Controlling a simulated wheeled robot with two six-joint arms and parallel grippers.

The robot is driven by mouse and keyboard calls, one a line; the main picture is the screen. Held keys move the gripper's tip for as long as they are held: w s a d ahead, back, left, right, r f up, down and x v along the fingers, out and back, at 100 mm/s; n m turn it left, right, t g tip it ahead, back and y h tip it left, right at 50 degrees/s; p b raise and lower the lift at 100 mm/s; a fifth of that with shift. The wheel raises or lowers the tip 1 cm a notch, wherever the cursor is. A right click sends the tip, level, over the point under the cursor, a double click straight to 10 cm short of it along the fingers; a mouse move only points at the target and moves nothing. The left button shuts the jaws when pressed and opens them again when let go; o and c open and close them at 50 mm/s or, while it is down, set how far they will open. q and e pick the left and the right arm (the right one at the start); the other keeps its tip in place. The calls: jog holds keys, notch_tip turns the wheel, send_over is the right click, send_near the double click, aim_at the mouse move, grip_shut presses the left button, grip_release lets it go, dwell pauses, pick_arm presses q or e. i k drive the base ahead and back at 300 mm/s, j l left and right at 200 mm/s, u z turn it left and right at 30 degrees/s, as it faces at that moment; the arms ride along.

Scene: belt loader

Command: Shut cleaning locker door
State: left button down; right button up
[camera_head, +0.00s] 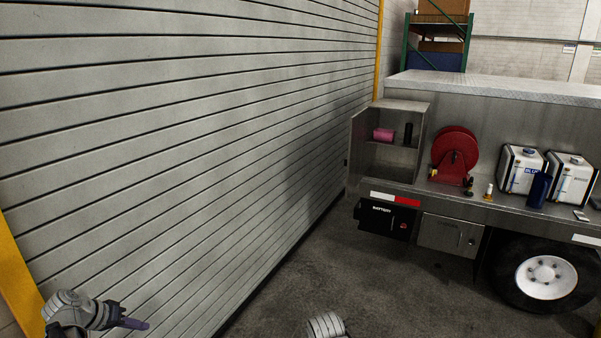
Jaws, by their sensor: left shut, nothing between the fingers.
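The cleaning locker (398,108) is a grey metal box at the left end of a truck's side deck. Its front is open, and a pink item (383,135) and a dark bottle (408,132) stand on its shelf. The locker door (356,150) appears as a narrow grey panel swung out at the locker's left side. My left gripper (138,324) is shut and empty at the bottom left, in front of the shutter and far from the locker. A piece of my right arm shows at the bottom middle; its gripper is out of view.
A slatted roller shutter (190,130) fills the left side. A red hose reel (455,155), white tanks (521,170) and a blue bottle (538,190) stand right of the locker. Below are a battery box (384,219) and a wheel (546,277). The concrete floor (350,270) ahead is clear.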

aim_at(358, 124)
jog(key=i+z, duration=0.3)
jog(key=i, duration=1.5)
jog(key=i+z, duration=0.15)
jog(key=i, duration=0.25)
jog(key=i+j+z, duration=0.2)
jog(key=i, duration=0.2)
jog(key=i+j+z, duration=0.15)
jog(key=i, duration=0.25)
jog(key=i+j+z, duration=0.55)
jog(key=i+j, duration=0.05)
jog(key=i, duration=0.05)
